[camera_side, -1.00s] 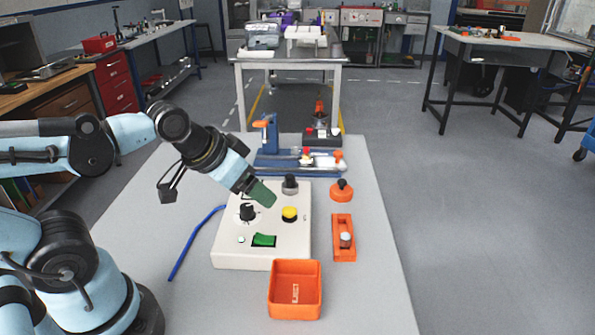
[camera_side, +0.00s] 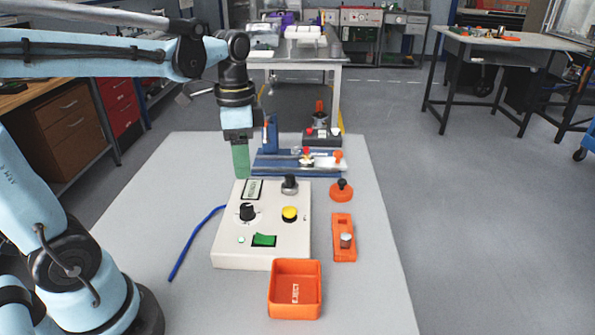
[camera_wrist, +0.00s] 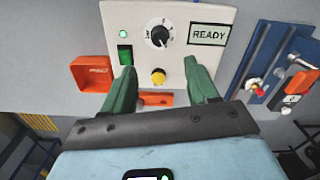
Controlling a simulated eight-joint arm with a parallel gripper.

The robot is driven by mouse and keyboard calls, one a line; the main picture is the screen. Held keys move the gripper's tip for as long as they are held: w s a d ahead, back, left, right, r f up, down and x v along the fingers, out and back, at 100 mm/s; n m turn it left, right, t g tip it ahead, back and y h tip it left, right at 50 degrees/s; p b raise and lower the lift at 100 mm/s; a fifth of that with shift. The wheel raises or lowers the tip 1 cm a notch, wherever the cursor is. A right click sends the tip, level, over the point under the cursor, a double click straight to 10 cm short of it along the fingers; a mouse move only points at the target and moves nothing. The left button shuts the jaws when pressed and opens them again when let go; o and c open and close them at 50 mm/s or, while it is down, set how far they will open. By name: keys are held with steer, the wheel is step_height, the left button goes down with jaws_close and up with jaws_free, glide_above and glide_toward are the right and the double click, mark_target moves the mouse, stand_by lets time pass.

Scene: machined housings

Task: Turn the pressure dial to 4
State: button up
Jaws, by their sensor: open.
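A black dial knob (camera_side: 247,212) with a printed scale sits on the left half of the white control panel (camera_side: 225,252). In the wrist view the black knob (camera_wrist: 159,37) shows a pale pointer mark, but the scale figures are too small to read. My gripper (camera_side: 241,176) points straight down near the panel's far left edge, apart from the knob. In the wrist view my gripper (camera_wrist: 160,68) has its two green fingers spread, with nothing held between them. A small display (camera_wrist: 208,34) beside the knob reads READY.
An orange bin (camera_side: 294,312) stands in front. Orange parts (camera_side: 344,240) lie to the right, a blue fixture (camera_side: 268,160) behind. A blue cable (camera_side: 192,243) runs left.

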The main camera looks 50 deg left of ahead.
mark_target(247, 206)
steer(key=shift+f, duration=5.95)
steer(key=c, duration=1)
steer(key=shift+c, duration=0.2)
